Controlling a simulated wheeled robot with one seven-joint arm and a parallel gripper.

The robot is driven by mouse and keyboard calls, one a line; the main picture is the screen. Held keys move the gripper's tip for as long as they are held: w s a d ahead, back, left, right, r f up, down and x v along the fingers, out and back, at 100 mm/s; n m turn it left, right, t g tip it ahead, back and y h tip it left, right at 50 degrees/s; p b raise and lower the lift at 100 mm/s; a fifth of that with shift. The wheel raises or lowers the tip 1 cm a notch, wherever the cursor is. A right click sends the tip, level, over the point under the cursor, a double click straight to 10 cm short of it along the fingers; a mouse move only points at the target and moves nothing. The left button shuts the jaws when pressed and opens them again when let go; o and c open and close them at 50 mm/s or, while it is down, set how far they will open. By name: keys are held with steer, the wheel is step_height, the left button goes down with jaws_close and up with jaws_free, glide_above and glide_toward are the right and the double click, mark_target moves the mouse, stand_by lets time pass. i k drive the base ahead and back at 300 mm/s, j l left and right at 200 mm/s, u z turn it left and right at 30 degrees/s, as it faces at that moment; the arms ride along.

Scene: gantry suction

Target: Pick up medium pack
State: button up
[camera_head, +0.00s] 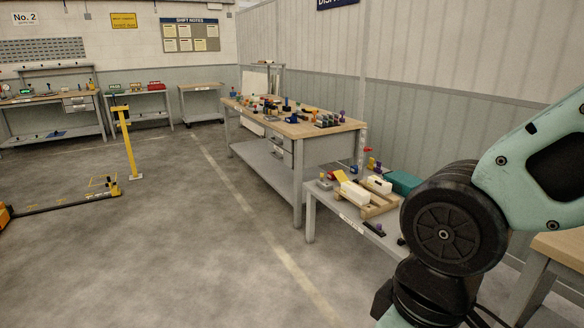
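A low bench (334,206) at the right holds a small wooden pallet (377,209). Two white packs lie on the pallet: a longer one (355,193) at the left and a shorter one (379,185) at the right. I cannot tell which is the medium pack. My arm fills the right side of the view and hides the bench's right end. My gripper is out of view, so its hold on anything cannot be seen.
A teal box (403,182) stands behind the packs. A dark item (374,229) lies near the bench's front edge. A taller workbench (333,131) with many small parts adjoins at the back. A yellow post (127,145) stands at left. Open floor (190,260) lies in front.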

mark_target(382, 187)
steer(key=i+u, duration=0.25)
steer(key=i, duration=0.75)
steer(key=i+u, duration=0.25)
steer(key=i, duration=0.8)
steer(key=i+z, duration=0.5)
steer(key=i+j+z, duration=0.15)
steer(key=i+z, duration=0.35)
steer(key=i, duration=0.2)
steer(key=i+l+z, duration=0.1)
steer(key=i+z, duration=0.95)
steer(key=k+j, duration=0.05)
